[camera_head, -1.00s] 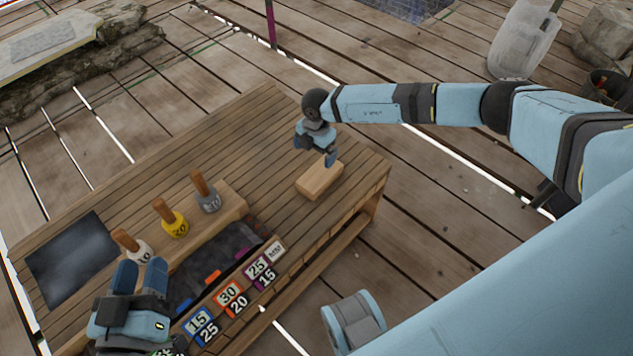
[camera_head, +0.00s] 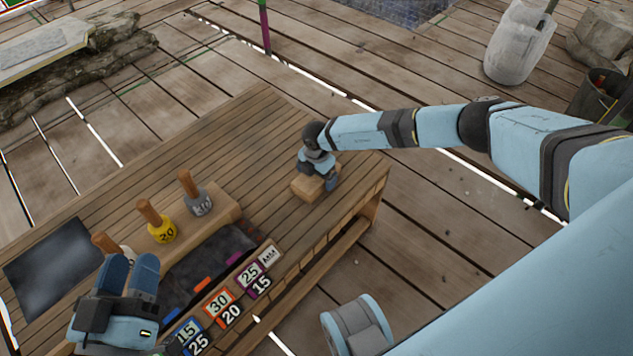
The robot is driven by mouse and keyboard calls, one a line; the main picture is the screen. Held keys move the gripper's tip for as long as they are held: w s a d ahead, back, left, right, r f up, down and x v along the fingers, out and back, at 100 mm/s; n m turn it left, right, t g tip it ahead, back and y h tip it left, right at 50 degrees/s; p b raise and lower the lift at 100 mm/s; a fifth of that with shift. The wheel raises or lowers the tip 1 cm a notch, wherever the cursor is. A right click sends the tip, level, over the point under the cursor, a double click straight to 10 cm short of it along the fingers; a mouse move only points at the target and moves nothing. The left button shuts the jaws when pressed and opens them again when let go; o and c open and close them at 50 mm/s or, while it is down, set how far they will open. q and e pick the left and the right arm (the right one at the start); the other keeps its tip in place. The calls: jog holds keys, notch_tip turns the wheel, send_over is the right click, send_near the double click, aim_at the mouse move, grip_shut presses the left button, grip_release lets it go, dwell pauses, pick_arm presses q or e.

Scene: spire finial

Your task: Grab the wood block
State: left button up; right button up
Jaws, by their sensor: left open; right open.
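The wood block (camera_head: 304,190) is a light tan rectangular piece lying on the slatted wooden table (camera_head: 262,122), near its right end. My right gripper (camera_head: 318,184) is open and right at the block, with a blue finger in front of it on the right side. The gripper hides the block's upper and right parts, and I cannot tell whether the fingers touch it. My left gripper (camera_head: 130,272) is open and empty at the lower left, over the table's front left part, apart from the block.
Stampers with wooden handles, a yellow one (camera_head: 162,229) and a grey one (camera_head: 198,202), stand on a wooden ledge. A third is partly hidden by my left gripper. Numbered tags (camera_head: 219,302) line the dark tray's front. A dark panel (camera_head: 52,268) lies at left.

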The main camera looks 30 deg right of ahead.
jog(key=shift+f, duration=0.35)
jog(key=shift+c, duration=0.5)
jog(key=c, duration=0.9)
jog(key=shift+o, duration=0.2)
jog(key=shift+r, duration=0.15)
